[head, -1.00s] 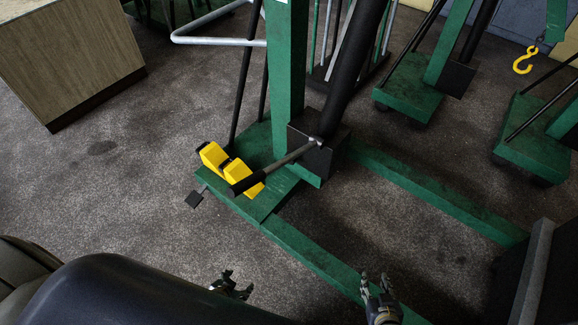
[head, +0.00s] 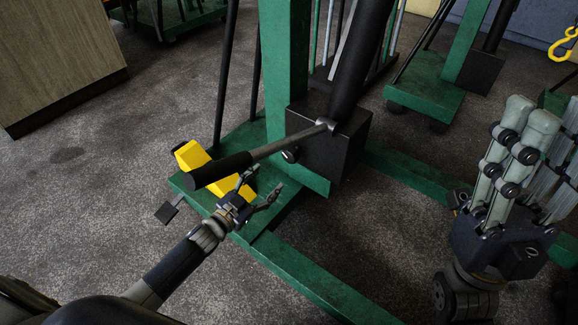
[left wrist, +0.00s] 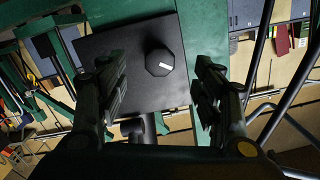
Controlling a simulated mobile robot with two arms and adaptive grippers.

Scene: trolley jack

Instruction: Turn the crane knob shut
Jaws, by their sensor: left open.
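The crane knob is a small dark knob (head: 291,154) on the front of the black pump block (head: 330,150) at the crane's foot. In the left wrist view the knob (left wrist: 159,62) is a black many-sided cap with a white mark, ahead of and between the fingers. My left gripper (head: 262,184) is open and empty, to the lower left of the knob and apart from it, below the pump lever. Its fingers also frame the left wrist view (left wrist: 160,88). My right gripper (head: 528,122) stands at the right, away from the crane block; its opening is unclear.
The pump lever (head: 262,152) with its black grip slants out just above my left gripper. Yellow blocks (head: 193,157) sit on the green base behind it. A green base leg (head: 310,280) runs to the lower right. Open floor (head: 90,215) lies at the left.

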